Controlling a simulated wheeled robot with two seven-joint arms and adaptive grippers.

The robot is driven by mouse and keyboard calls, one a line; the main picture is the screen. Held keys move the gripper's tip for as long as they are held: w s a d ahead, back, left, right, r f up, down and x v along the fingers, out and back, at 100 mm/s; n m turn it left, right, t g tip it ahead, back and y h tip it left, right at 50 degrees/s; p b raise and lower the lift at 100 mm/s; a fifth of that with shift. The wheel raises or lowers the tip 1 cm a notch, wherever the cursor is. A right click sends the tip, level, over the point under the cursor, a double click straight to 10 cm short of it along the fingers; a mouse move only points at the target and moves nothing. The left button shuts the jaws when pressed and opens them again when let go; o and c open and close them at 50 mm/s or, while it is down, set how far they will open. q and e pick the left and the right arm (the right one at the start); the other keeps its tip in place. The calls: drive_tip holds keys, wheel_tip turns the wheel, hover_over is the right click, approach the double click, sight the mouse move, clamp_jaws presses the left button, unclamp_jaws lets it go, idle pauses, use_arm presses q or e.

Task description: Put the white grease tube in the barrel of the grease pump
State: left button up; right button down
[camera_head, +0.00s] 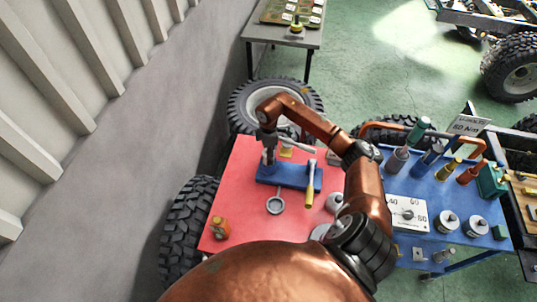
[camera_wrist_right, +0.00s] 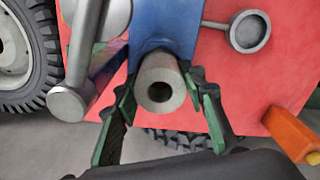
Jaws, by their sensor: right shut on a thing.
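My right gripper (camera_head: 268,137) is over the left end of the blue grease pump (camera_head: 293,177) on the red table. In the right wrist view its green fingers (camera_wrist_right: 163,92) are shut on a pale, off-white tube with a dark round hole in its near end, which looks like the white grease tube (camera_wrist_right: 172,73). The tube points toward the camera, with the pump's blue body (camera_wrist_right: 167,22) behind it. Its far end is hidden, so I cannot tell whether it is inside the barrel. My left gripper is not in view.
A grey ring tool (camera_head: 275,205) and an orange object (camera_head: 220,228) lie on the red table (camera_head: 244,190). A grey cylinder-ended part (camera_wrist_right: 72,103) is close to the gripper's left in the wrist view. A blue table (camera_head: 431,193) with several tubes and tools stands right.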

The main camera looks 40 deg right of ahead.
drive_tip(key=shift+f, duration=0.1)
drive_tip(key=c, duration=1.2)
unclamp_jaws()
wheel_tip(320, 180, up, 12)
drive_tip(key=shift+r+b, duration=0.15)
drive_tip(key=shift+b, duration=0.7)
